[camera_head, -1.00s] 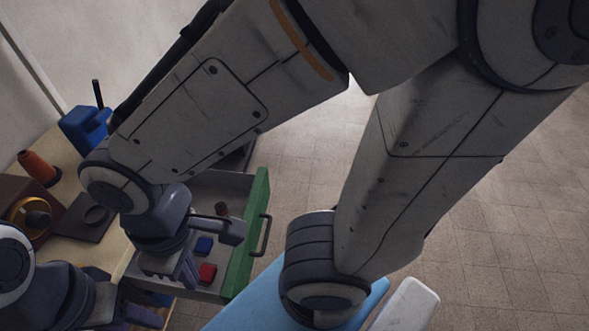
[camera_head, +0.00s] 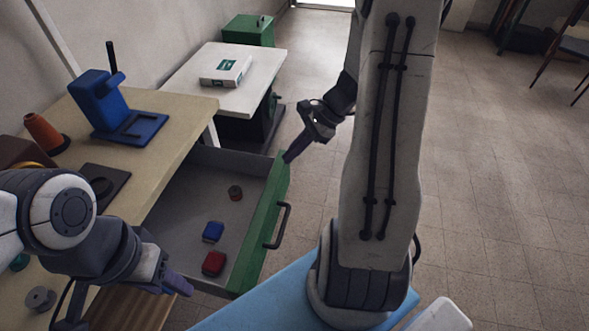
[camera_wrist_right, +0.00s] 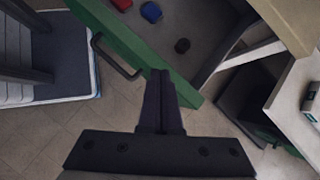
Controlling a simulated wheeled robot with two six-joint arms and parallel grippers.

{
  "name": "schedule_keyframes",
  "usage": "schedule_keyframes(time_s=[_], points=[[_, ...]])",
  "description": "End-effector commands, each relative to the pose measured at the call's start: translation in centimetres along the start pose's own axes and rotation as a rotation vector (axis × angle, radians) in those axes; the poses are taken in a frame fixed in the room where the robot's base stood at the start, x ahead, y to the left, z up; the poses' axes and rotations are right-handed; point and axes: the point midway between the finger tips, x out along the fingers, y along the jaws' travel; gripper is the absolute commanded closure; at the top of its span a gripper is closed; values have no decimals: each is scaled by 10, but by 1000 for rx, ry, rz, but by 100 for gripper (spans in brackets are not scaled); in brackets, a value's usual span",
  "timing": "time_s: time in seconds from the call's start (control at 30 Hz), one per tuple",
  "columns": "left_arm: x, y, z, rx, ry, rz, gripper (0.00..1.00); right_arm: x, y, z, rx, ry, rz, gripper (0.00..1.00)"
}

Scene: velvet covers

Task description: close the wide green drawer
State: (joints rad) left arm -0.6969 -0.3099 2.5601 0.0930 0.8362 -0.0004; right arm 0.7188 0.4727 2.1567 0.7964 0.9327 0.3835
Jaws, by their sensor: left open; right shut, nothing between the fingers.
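The wide drawer with its green front (camera_head: 262,225) stands pulled out from under the wooden bench. A dark bar handle (camera_head: 281,226) is on its outer face, also seen in the right wrist view (camera_wrist_right: 115,58). My right gripper (camera_head: 289,157) is shut and empty at the far end of the green front. In the right wrist view its fingertips (camera_wrist_right: 160,74) overlap the green front (camera_wrist_right: 145,50), beside the handle; I cannot tell whether they touch. My left gripper (camera_head: 180,284) is open by the drawer's near side, left of the front; its fingers are partly hidden.
Inside the drawer lie a red block (camera_head: 214,263), a blue block (camera_head: 213,231) and a small dark round piece (camera_head: 235,193). A blue stand (camera_head: 118,108) is on the bench. A white table (camera_head: 225,78) stands beyond.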

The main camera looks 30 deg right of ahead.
Motion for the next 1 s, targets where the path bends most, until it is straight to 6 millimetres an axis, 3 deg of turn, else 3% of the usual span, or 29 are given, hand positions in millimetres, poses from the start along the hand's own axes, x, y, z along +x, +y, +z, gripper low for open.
schedule_keyframes(time_s=[0.03,0.1,0.2,0.3,0.53,0.9,1.0], points=[[11,-1,0,0,0,0,50,-2,0,-39,140,-18,-69,100],[16,-1,1,0,0,0,50,-10,0,-75,289,-43,-150,100],[21,-2,1,0,0,0,50,-19,4,-113,445,-71,-239,100],[23,-2,1,0,0,0,50,-25,8,-136,536,-89,-293,100],[26,-2,1,0,0,0,50,-13,5,-145,577,-99,-316,100],[37,-3,2,0,0,0,50,62,-19,-144,573,-98,-311,100],[36,-3,2,0,0,0,50,73,-28,-137,568,-97,-313,100]])
